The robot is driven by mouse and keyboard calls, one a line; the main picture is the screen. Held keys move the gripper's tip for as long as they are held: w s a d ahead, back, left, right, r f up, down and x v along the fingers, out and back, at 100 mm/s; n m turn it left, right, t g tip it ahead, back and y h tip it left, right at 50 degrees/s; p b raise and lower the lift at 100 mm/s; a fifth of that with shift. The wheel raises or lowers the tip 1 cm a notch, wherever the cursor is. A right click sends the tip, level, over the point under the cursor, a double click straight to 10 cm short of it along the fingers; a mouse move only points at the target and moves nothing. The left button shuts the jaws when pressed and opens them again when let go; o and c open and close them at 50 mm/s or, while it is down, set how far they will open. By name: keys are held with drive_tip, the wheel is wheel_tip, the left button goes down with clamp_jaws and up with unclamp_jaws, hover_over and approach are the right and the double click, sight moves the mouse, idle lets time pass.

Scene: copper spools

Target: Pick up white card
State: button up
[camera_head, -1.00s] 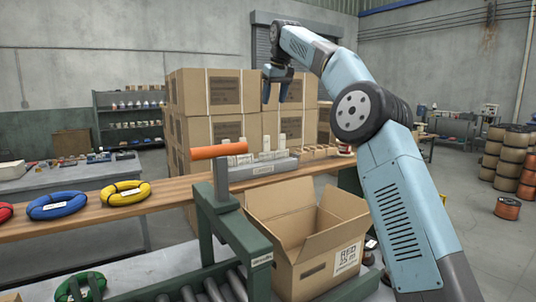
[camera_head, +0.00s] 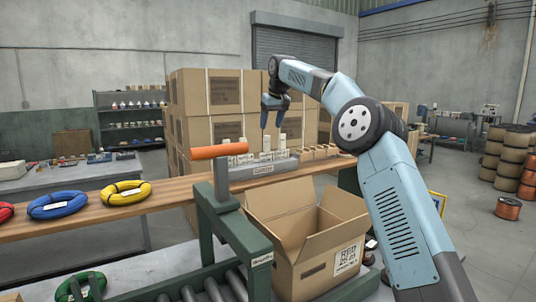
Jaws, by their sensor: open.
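Several small white cards (camera_head: 266,144) stand upright in a grey holder (camera_head: 262,169) on the wooden shelf. Which of them is the task's card I cannot tell. My gripper (camera_head: 271,124) points down with its two fingers apart and nothing between them. In the picture its fingertips are just above the cards. How far apart they are in depth is unclear.
An open cardboard box (camera_head: 308,232) stands in front of the shelf. An orange roller (camera_head: 217,151) on a green post rises left of the holder. Coils lie on the left shelf, including a yellow coil (camera_head: 126,192). Stacked cartons (camera_head: 212,94) stand behind.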

hover_over(267, 152)
drive_tip(key=shift+f, duration=2.5)
drive_tip(key=shift+d, duration=0.1)
clamp_jaws()
